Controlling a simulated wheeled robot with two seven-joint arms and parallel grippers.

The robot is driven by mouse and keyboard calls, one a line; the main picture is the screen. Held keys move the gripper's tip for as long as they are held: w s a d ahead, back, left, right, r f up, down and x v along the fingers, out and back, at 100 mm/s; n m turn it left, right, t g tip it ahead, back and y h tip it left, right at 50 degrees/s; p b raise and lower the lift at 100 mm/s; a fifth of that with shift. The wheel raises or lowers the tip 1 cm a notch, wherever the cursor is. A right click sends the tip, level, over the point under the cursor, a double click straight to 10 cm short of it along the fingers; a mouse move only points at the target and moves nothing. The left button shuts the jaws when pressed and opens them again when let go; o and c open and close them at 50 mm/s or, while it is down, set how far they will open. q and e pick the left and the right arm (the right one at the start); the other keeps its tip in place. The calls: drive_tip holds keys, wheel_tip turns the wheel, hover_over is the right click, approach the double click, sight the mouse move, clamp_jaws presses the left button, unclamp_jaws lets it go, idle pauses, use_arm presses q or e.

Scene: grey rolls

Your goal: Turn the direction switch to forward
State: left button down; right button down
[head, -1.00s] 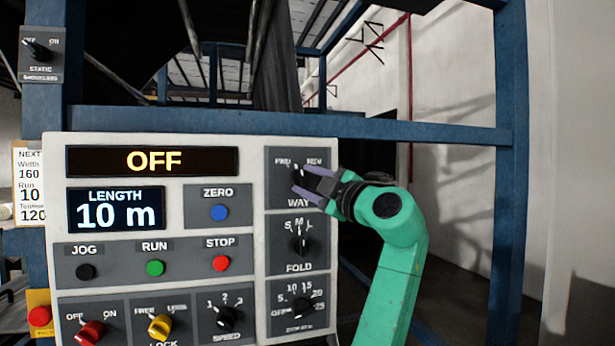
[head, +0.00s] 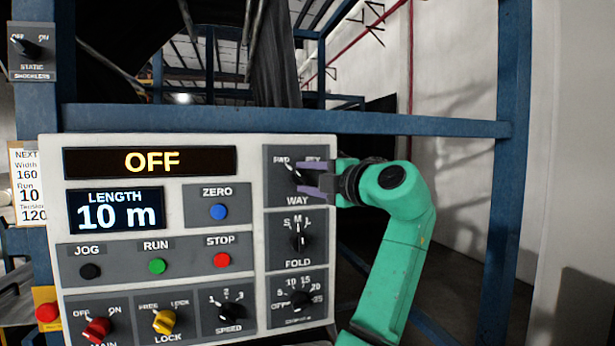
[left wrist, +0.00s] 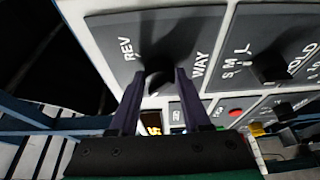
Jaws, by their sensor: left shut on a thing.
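The direction switch is a black knob (head: 292,175) on the WAY plate at the panel's upper right, with FWD marked at its upper left and REV at its upper right. Its pointer appears to lean up and left, toward FWD. My left gripper (head: 299,178) is shut on the knob, one purple finger above it and one below, and its upper finger partly covers REV. In the left wrist view the dark knob (left wrist: 158,82) sits between the two fingertips (left wrist: 158,76). REV and WAY are readable there; FWD is not seen. My right gripper is out of view.
The FOLD knob (head: 298,240) is just below the WAY plate. The blue ZERO button (head: 219,211) and red STOP button (head: 222,260) lie to the left. The display (head: 150,162) reads OFF. A blue frame beam (head: 420,125) runs above the panel.

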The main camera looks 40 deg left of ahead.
use_arm(q)
drive_tip(key=shift+c, duration=1.8)
unclamp_jaws()
drive_tip(key=b+v, duration=0.3)
drive_tip(key=v, duration=1.1)
drive_tip(key=shift+d+b, duration=0.25)
drive_tip(key=shift+b, duration=0.1)
